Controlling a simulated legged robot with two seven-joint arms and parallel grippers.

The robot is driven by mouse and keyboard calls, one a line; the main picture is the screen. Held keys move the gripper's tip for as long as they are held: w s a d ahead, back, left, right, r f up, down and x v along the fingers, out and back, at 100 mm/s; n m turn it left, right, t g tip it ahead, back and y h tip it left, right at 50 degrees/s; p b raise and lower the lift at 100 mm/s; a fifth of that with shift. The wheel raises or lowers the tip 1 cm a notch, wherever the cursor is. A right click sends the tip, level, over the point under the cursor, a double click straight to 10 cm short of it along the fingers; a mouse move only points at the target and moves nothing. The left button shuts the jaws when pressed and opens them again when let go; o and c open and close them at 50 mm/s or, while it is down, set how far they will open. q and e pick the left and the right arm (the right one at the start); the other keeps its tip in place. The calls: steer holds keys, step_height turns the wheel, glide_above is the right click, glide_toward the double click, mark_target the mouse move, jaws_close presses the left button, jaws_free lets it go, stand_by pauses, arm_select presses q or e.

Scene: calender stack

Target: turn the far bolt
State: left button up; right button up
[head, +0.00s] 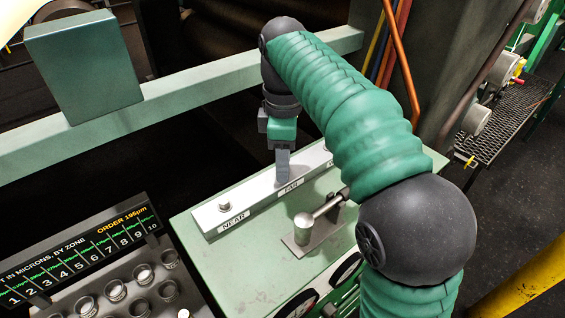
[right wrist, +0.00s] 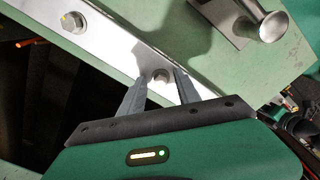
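The far bolt (right wrist: 161,77) shows in the right wrist view as a grey head on a pale metal bar. My right gripper (right wrist: 160,72) has one finger on each side of it, with small gaps visible between fingertips and bolt. In the head view my right gripper (head: 282,172) points down at the bar just by the FAR label (head: 291,186), and its fingers hide the bolt there. The near bolt (head: 225,206) stands above the NEAR label at the bar's left end. My left gripper is not in view.
A lever with a round knob (head: 304,222) stands on the green panel (head: 258,262) in front of the bar. A green rail (head: 205,88) runs behind, with a dark gap below it. A zone display (head: 95,255) and several knobs are at lower left.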

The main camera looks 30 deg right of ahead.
steer(key=shift+s, duration=0.15)
steer(key=shift+w+a, duration=0.15)
steer(key=shift+w, duration=0.25)
steer(key=c, duration=0.6)
steer(key=shift+s, duration=0.1)
jaws_close()
steer(key=shift+r+m, duration=0.1)
steer(key=shift+m, duration=0.2)
